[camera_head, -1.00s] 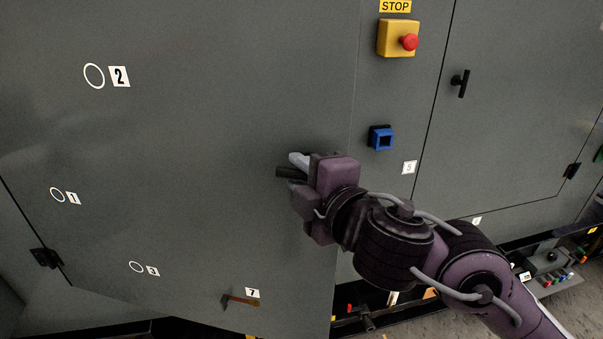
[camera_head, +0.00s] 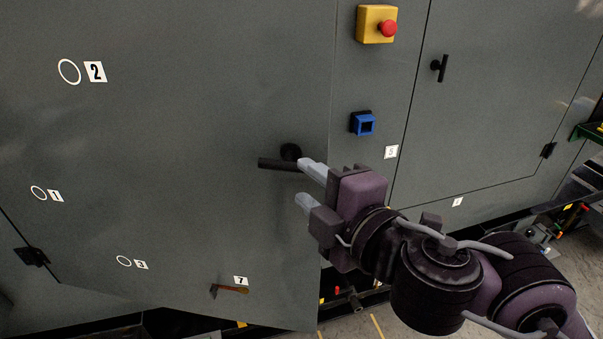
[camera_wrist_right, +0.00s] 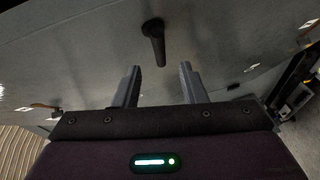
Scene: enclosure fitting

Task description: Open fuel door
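The large grey door (camera_head: 180,130) carries a black lever handle (camera_head: 280,164), which points left from its round base. My right gripper (camera_head: 308,184) is open just right of and below the handle, with its two pale fingers apart and nothing between them. In the right wrist view the handle (camera_wrist_right: 156,45) lies ahead of and beyond the open fingertips (camera_wrist_right: 160,72), apart from them. The door's right edge stands out a little from the frame at the bottom. My left gripper is not in view.
A yellow box with a red stop button (camera_head: 378,25) and a blue square fitting (camera_head: 363,123) are right of the door. Another panel has a small black handle (camera_head: 439,68). A brown-handled latch (camera_head: 230,290) sits low on the door. Floor shows at lower right.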

